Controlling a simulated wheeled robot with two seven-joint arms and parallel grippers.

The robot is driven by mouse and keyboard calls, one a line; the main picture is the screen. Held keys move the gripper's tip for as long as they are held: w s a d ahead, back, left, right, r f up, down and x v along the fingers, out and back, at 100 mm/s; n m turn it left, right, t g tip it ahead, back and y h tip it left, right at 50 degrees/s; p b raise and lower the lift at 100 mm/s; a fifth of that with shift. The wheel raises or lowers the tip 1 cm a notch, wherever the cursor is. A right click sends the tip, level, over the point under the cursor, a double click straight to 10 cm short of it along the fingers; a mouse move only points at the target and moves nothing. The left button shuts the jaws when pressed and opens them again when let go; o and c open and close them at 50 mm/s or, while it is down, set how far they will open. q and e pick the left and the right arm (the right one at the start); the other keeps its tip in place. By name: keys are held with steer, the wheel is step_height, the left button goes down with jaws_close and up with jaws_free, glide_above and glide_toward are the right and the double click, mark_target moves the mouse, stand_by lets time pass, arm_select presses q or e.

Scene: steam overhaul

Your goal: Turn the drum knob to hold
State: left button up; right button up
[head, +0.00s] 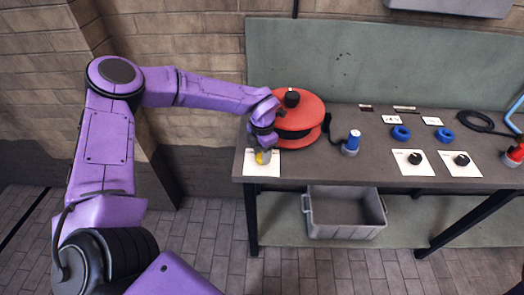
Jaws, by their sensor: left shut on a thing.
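The red drum (298,108), a round reel-like thing with a black cap on top, stands at the left end of the bench. A white card (270,170) lies at the bench's front left corner, in front of the drum. My left gripper (263,152) points down over this card and is shut on the drum knob there. The knob is mostly hidden by the fingers; a small yellow patch shows at the fingertips. Its pointer and the card's marks cannot be read. My right gripper is not in view.
Two more white cards with black knobs (415,158) (461,160) lie to the right, below blue rings (401,133). A blue-topped cylinder (353,142) stands right of the drum. A grey crate (345,230) sits under the bench (330,168). A green board (360,60) rises behind.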

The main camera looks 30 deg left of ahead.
arm_select(q)
steer(key=shift+w+r+m, duration=0.1)
steer(key=shift+m, duration=0.4)
steer(key=o, duration=1.1)
steer(key=shift+c, duration=0.2)
step_height(320, 180, up, 10)
steer(key=b, duration=0.2)
steer(key=shift+r, duration=0.25)
